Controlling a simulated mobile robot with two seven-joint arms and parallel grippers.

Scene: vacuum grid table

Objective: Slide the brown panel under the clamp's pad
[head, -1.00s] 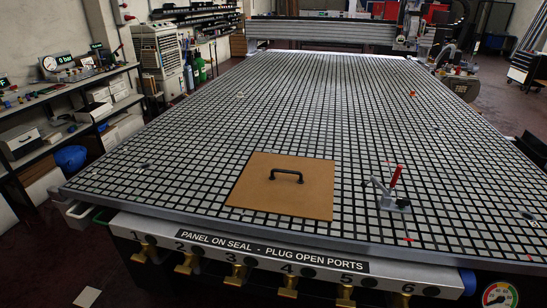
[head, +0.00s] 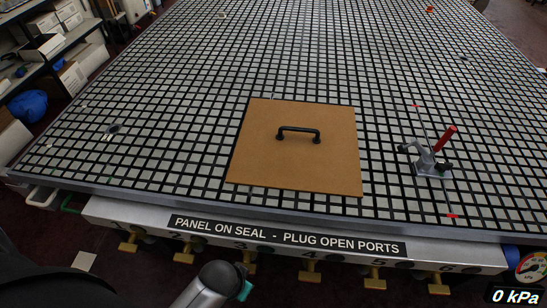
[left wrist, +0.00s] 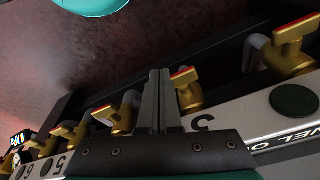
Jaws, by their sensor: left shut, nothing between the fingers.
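The brown panel (head: 300,168) lies flat on the grid table, left of the clamp, with a black bar handle (head: 299,131) on top. The clamp (head: 432,168) stands to its right with its red lever (head: 445,138) tilted up. Its short arm points left towards the panel, and a gap of bare grid separates the two. My left gripper (left wrist: 158,75) shows in the left wrist view, shut and empty, among the brass valves at the table's front. In the head view only part of my left arm shows, at the bottom. My right gripper is not in view.
Brass valves (head: 311,268) line the table's front below the label strip (head: 285,235). Red marks (head: 453,215) lie on the grid before and behind the clamp. A small dark item (head: 112,129) lies at the left. The grid behind the panel is mostly clear.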

